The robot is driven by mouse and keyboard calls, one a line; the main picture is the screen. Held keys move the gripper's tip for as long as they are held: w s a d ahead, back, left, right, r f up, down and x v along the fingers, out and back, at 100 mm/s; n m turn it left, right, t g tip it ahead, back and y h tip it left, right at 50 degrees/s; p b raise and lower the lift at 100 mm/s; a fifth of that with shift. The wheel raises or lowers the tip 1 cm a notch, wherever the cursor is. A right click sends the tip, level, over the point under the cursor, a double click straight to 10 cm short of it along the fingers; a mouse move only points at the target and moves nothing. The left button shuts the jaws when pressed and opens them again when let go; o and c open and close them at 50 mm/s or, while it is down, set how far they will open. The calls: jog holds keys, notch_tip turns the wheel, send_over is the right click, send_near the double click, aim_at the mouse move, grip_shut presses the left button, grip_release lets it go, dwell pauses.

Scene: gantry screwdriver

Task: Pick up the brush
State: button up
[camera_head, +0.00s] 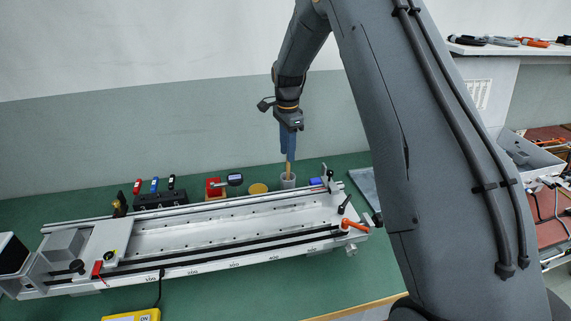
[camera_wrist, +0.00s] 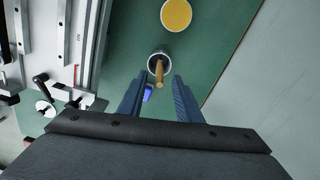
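The brush (camera_head: 289,168) stands in a small grey cup (camera_head: 288,182) at the back edge of the green table. Its wooden handle points up and its lower end is hidden in the cup. In the wrist view the handle (camera_wrist: 159,72) rises from the cup (camera_wrist: 152,58), its top end near the level of my fingertips. My gripper (camera_head: 288,155) is pointed down above the cup. Its blue fingers (camera_wrist: 159,79) are apart, one on each side of the handle's top, with visible gaps. I cannot tell how far the fingers reach down along the handle.
A long silver gantry rail (camera_head: 220,235) lies in front of the cup. A yellow-topped round tin (camera_head: 258,188) and a dial gauge with a red block (camera_head: 213,188) stand to the left. A small blue object (camera_head: 315,181) is close on the right. A wall rises behind.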

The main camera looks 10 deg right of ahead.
aim_at(288, 180)
jog(key=shift+d+f+p, duration=0.1)
jog(key=shift+f+p, duration=1.55)
jog(key=shift+f, duration=2.35)
jog(key=shift+c, duration=0.5)
grip_shut()
